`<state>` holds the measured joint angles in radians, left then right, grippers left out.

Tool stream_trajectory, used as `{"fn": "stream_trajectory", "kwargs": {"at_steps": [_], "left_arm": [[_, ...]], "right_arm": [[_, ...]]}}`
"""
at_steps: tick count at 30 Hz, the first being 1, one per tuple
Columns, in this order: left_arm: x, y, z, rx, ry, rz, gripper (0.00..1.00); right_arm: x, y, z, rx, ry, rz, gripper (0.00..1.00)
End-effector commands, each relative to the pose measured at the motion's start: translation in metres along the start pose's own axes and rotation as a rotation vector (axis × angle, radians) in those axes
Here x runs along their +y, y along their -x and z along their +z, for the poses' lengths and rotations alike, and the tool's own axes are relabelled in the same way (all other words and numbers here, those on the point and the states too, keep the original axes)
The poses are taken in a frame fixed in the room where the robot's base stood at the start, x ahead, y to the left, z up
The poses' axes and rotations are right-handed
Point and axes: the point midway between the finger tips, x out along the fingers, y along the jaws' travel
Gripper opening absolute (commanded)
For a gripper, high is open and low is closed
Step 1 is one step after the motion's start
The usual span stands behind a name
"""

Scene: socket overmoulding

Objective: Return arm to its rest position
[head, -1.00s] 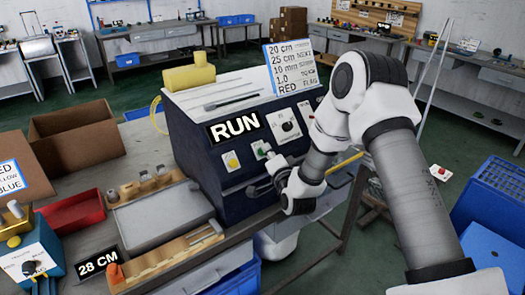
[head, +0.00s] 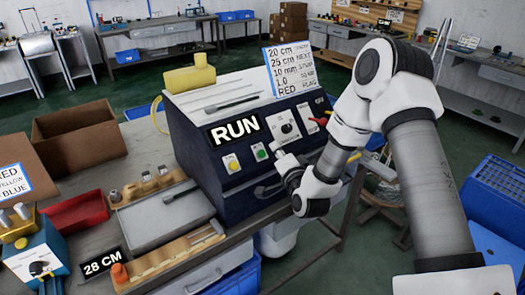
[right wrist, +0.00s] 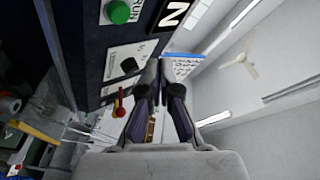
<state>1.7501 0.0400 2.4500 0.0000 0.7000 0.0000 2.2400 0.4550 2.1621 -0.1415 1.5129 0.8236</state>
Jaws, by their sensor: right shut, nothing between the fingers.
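My right gripper (right wrist: 162,75) is shut and empty in the right wrist view, its dark fingers pressed close together. It is in the air beside the front panel of the dark blue machine (head: 190,150). In the head view my right arm comes in from the right, and its white wrist hangs in front of the panel's lower right; the fingers are hard to make out there. The green button (head: 260,152) shows clear of the gripper, and in the right wrist view it (right wrist: 118,12) is at the top left. My left gripper is not in view.
The panel has a RUN display (head: 233,131), a dial (head: 286,127) and a red lever (head: 318,121). A grey tray (head: 165,218), a red bin (head: 78,213) and a cardboard box (head: 80,145) are on the bench at left. Blue crates (head: 490,200) stand at right.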

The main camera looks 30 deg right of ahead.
Motion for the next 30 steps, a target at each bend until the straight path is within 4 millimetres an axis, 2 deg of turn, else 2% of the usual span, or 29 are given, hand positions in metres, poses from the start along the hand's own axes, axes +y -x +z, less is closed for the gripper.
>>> {"fn": "stream_trajectory", "kwargs": {"at_steps": [23,26,29,30], "left_arm": [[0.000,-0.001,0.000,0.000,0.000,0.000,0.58],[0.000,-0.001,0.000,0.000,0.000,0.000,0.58],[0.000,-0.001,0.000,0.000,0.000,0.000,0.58],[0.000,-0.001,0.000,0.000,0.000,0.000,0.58]], "right_arm": [[0.003,0.000,0.001,-0.002,0.001,0.004,0.00],[0.022,0.006,0.018,-0.037,0.023,0.036,0.00],[0.058,0.027,0.064,-0.141,0.079,0.104,0.00],[0.077,0.043,0.087,-0.201,0.106,0.151,0.00]]}}
